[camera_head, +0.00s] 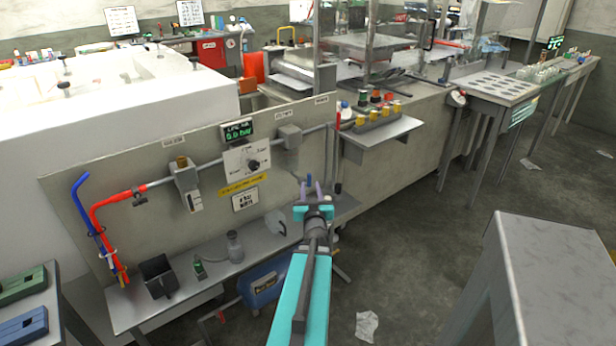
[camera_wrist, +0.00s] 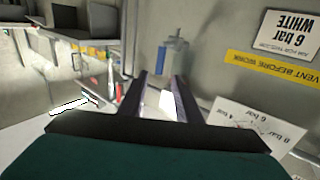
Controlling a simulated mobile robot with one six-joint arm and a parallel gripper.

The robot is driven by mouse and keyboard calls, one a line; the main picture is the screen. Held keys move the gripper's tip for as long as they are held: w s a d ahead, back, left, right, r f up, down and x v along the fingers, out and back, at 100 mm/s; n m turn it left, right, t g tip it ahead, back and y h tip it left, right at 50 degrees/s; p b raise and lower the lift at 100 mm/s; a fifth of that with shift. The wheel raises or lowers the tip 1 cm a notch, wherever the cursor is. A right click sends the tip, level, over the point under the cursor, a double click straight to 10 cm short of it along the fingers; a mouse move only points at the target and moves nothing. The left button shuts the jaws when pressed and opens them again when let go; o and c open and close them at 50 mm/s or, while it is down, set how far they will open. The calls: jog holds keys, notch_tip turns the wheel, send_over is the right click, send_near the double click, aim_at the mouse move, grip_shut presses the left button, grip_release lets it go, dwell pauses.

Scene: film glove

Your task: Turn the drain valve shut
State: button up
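My gripper (camera_head: 311,192) is in front of the right part of an upright beige panel (camera_head: 215,150), its two fingers apart with nothing between them. They also show apart in the wrist view (camera_wrist: 162,98). I cannot tell for sure which part is the drain valve. A blue tank (camera_head: 262,284) lies under the panel's shelf, with a small red part (camera_head: 221,316) at its lower left that may be a handle. A grey filter-like unit (camera_head: 188,183) hangs on the panel's pipe. In the wrist view, a grey fitting (camera_wrist: 177,52) stands beyond the fingertips.
Red and blue hoses (camera_head: 100,225) hang at the panel's left. A grey bench (camera_head: 545,270) stands at right. Open floor lies between.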

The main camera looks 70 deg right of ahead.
jog(key=shift+b+x, duration=0.35)
jog(key=shift+x, duration=0.5)
jog(key=p+x, duration=0.1)
jog(key=x, duration=0.9)
jog(key=shift+d, duration=0.15)
jog(key=shift+c, duration=0.4)
